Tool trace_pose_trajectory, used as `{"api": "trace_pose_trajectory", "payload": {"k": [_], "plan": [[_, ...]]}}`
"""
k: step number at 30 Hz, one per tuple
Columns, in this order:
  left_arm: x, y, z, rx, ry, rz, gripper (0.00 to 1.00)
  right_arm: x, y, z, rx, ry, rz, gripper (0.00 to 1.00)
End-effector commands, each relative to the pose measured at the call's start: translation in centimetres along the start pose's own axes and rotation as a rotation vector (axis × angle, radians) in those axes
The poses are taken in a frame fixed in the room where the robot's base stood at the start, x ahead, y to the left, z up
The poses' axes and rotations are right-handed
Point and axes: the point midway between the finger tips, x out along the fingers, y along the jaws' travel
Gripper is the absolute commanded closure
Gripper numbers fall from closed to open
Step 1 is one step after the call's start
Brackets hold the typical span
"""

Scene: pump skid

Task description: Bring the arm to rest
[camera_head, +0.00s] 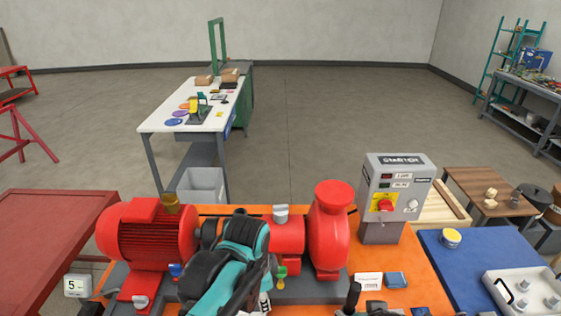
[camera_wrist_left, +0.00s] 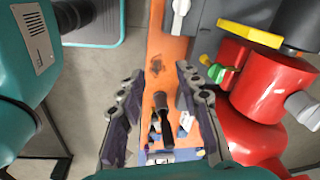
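My left arm (camera_head: 232,265), teal and black, reaches up from the bottom of the head view over the front of the pump skid and bends down. Its gripper fingers are not clear there. In the left wrist view my left gripper (camera_wrist_left: 158,72) is open, its two dark fingers apart with nothing held. Between and below them a black-handled tool (camera_wrist_left: 163,118) stands or lies near the orange skid base (camera_wrist_left: 170,60); I cannot tell its distance. A black handle (camera_head: 352,297) shows near the skid's front edge in the head view. My right gripper is not in view.
The red motor (camera_head: 148,238) and red pump (camera_head: 330,235) stand close around the arm. The grey starter box (camera_head: 398,185) is right of the pump. A blue mat (camera_head: 450,270) with a white tray lies at right, a red table (camera_head: 40,240) at left. Open floor lies beyond.

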Motion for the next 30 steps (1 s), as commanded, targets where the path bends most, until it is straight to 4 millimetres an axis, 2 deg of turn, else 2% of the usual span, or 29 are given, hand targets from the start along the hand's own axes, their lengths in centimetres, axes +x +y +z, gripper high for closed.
{"api": "trace_pose_trajectory", "payload": {"k": [8, 12, 16, 21, 30], "plan": [[3.3, 0.2, 6.2, -0.441, 0.110, -0.138, 0.66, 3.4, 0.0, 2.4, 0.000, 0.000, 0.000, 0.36], [6.1, 0.7, 10.5, -0.774, 0.219, -0.234, 0.66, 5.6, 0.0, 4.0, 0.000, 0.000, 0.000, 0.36], [8.1, 1.1, 13.4, -1.025, 0.320, -0.301, 0.66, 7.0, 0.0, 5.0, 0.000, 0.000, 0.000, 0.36], [9.0, 1.3, 14.9, -1.175, 0.390, -0.336, 0.66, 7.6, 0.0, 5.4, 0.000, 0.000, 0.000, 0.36], [8.8, 1.3, 15.0, -1.190, 0.398, -0.339, 0.66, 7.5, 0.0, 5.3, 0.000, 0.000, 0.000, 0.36]]}}
